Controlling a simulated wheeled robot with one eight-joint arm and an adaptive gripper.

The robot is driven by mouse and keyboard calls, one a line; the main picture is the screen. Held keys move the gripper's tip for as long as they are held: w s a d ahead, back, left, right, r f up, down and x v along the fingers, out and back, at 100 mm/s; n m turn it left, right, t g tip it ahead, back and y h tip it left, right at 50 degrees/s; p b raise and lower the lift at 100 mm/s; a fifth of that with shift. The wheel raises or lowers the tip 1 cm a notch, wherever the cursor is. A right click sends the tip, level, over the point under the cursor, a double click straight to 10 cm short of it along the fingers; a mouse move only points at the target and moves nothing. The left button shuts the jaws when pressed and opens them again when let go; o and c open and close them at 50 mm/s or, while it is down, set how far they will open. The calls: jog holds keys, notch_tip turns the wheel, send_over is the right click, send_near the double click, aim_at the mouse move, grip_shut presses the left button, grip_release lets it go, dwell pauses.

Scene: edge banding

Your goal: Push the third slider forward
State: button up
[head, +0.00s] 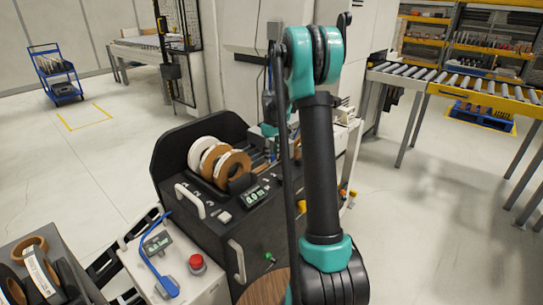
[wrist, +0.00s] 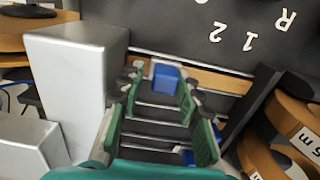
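In the wrist view, my gripper (wrist: 161,78) has two green fingers spread apart. A blue slider block (wrist: 167,77) shows between the fingertips, with a visible gap at the left finger. I cannot tell whether the right finger touches it. A second blue block (wrist: 187,156) shows partly behind the right finger. Metal rods (wrist: 155,127) run across beneath the fingers. White marks "R", "1" and "2" (wrist: 219,31) appear inverted on a dark panel. In the head view, the black edge banding machine (head: 205,228) is left of my arm, which hides the gripper and most sliders.
Tape rolls (head: 222,163) stand on the machine, and they also show at the right of the wrist view (wrist: 292,128). A grey metal block (wrist: 75,85) stands close to the left finger. A roller conveyor (head: 470,84) is at the right, with free floor before it.

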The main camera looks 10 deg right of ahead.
aim_at(272, 154)
jog(key=shift+r, duration=0.1)
notch_tip(272, 154, up, 12)
dwell(0.5)
jog(key=s+a+f+m+t, duration=0.1)
jog(key=s+f, duration=0.3)
jog(key=s, duration=0.8)
jog(key=s+a+f+m+t, duration=0.1)
jog(key=s+f+m, duration=0.2)
jog(key=s, duration=0.9)
jog(key=s+a+f+m+t, duration=0.1)
jog(key=s+f+m+t, duration=0.1)
jog(key=s+f, duration=0.5)
jog(key=s+m, duration=0.1)
jog(key=s, duration=0.4)
jog(key=shift+a, duration=0.25)
jog(key=shift+s, duration=0.1)
jog(key=shift+c, duration=0.3)
